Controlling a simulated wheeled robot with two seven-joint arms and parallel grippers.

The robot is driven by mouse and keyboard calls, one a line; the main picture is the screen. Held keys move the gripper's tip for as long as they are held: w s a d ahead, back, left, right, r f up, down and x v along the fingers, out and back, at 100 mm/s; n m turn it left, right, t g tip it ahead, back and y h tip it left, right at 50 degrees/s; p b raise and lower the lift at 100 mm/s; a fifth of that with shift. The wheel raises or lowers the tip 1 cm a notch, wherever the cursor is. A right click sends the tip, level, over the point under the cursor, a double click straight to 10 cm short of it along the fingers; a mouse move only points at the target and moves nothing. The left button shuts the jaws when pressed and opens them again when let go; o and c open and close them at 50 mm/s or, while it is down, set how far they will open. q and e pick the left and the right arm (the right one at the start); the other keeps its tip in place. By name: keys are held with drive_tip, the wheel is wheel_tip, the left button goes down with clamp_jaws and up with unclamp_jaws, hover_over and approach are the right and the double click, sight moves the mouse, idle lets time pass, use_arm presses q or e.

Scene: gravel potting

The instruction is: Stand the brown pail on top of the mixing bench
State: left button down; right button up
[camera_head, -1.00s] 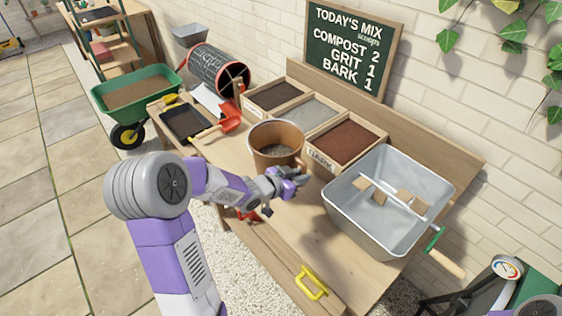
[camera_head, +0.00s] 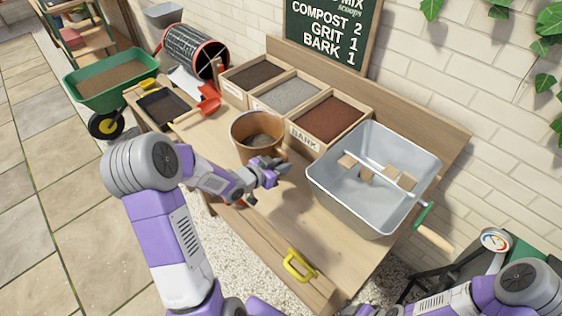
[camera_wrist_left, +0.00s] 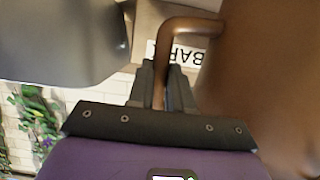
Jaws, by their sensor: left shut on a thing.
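The brown pail (camera_head: 241,147) is over the middle of the mixing bench (camera_head: 272,222), in front of the bark bin, with gritty grey-brown material inside. My left gripper (camera_head: 283,167) is at the pail's right side. In the left wrist view my left gripper (camera_wrist_left: 174,78) is shut on the pail's curved brown handle (camera_wrist_left: 188,25), and the pail's wall (camera_wrist_left: 262,85) fills the right side. The pail's base is partly hidden by my left arm, so I cannot tell whether it touches the bench top. My right gripper is out of view.
Bins of compost (camera_head: 254,73), grit (camera_head: 290,92) and bark (camera_head: 331,117) line the back. A grey metal tub (camera_head: 350,200) stands to the right. A black tray (camera_head: 163,106) and red scoop (camera_head: 208,104) lie left. Bare wood shows in front.

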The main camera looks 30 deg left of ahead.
use_arm(q)
drive_tip(key=shift+w+f, duration=0.15)
drive_tip(key=shift+f, duration=0.45)
drive_tip(key=shift+f, duration=0.2)
drive_tip(key=c, duration=1)
unclamp_jaws()
drive_tip(key=shift+f, duration=0.1)
drive_tip(key=shift+c, duration=0.2)
drive_tip(key=p+v, duration=0.2)
drive_tip(key=v, duration=1)
drive_tip(key=shift+p, duration=0.4)
